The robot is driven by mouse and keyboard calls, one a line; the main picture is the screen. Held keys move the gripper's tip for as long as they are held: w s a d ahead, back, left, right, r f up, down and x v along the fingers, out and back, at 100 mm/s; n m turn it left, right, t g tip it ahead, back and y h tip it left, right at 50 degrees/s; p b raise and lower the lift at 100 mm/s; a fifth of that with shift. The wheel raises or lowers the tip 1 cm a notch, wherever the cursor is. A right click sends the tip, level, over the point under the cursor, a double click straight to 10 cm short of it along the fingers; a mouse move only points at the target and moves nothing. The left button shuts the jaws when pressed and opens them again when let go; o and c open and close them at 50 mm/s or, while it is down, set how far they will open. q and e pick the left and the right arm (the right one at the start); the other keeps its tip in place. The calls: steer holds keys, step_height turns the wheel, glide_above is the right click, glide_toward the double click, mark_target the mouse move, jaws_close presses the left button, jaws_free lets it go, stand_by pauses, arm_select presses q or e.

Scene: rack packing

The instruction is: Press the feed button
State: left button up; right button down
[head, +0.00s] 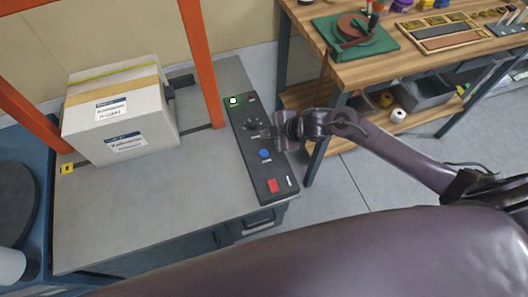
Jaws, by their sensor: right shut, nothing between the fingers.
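A black control panel (248,173) runs along the right edge of the grey bench. The labels are too small to read, so I cannot tell which control is the feed button. My right gripper (272,131) is shut and empty over the panel's right edge, just beyond the blue button. Whether it touches the panel is unclear. My left gripper is not in view.
A taped cardboard box (118,118) stands on the bench (150,215) under an orange frame (202,62). A wooden workbench (365,72) with a green mat, trays and tools is at the upper right. The grey bench's front part is clear.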

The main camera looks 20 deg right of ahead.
steer(key=b, duration=0.6)
glide_above(267, 154)
step_height(267, 154, down, 7)
steer(key=shift+r, duration=0.1)
steer(key=shift+f+b, duration=0.6)
steer(key=shift+f, duration=0.25)
steer(key=shift+f, duration=0.15)
stand_by(0.7)
steer(key=shift+f, duration=0.25)
